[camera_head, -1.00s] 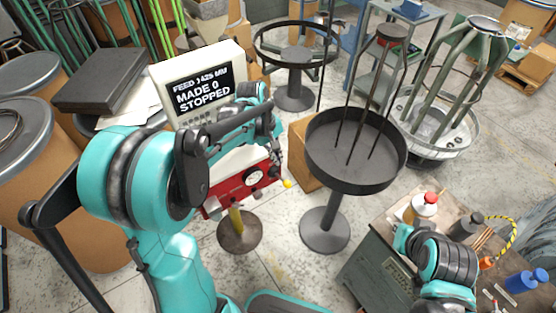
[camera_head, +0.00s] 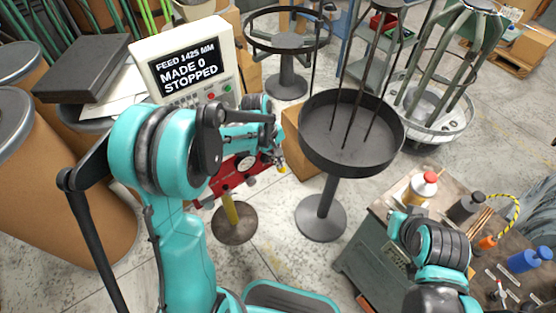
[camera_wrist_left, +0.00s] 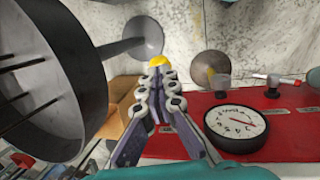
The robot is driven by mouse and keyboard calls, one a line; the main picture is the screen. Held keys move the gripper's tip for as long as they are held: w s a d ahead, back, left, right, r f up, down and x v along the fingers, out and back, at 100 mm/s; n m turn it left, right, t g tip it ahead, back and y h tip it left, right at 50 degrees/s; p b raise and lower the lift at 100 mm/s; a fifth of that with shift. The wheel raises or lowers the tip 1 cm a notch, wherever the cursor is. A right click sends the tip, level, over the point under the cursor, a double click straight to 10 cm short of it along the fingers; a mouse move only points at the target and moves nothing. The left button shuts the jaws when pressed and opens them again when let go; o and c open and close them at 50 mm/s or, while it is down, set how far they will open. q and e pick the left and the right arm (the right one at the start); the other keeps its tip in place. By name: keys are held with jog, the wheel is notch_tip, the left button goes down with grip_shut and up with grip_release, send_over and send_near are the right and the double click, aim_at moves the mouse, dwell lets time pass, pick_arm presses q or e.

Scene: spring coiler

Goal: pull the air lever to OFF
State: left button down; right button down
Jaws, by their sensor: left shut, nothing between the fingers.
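The red air panel (camera_head: 228,178) stands on a yellow post, partly covered by my left arm. The air lever's yellow ball knob (camera_head: 282,169) sticks out at the panel's right end; it also shows in the left wrist view (camera_wrist_left: 157,62), just past the fingertips. My left gripper (camera_head: 277,155) is at the knob, its fingers (camera_wrist_left: 160,72) together with nothing between them. I cannot tell whether they touch the knob. The lever's shaft is hidden behind the fingers. My right gripper is not in view; only part of my right arm shows at lower right.
A round pressure gauge (camera_wrist_left: 236,127) and small fittings sit on the panel beside the fingers. A dark round pan on a stand (camera_head: 325,200) is close on the right. The controller screen (camera_head: 187,70) reads STOPPED. A bench (camera_head: 372,250) with bottles stands at lower right.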

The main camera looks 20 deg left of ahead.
aim_at(282, 170)
pick_arm(q)
jog(key=shift+s+d+f+y, duration=0.15)
jog(key=shift+d+f+y, duration=0.05)
jog(key=shift+f+y, duration=0.1)
jog(key=shift+d+f, duration=0.1)
jog(key=shift+s+d+f+t+y+b, duration=0.2)
jog(key=shift+d+f+t+y+b, duration=0.05)
jog(key=shift+f+t+y+b, duration=0.2)
jog(key=shift+s+d+f+t+y+b, duration=0.2)
jog(key=shift+f+t+y+b, duration=0.1)
jog(key=shift+f+t+y, duration=0.1)
jog(key=shift+s+d+f+b, duration=0.15)
jog(key=shift+f+b, duration=0.45)
jog(key=shift+f, duration=0.25)
jog(key=shift+s+d+f+b, duration=0.1)
jog(key=shift+d+f+b, duration=0.05)
jog(key=shift+f+b, duration=0.6)
jog(key=shift+s+d+f+b, duration=0.15)
jog(key=shift+f+b, duration=0.35)
jog(key=shift+f, duration=0.45)
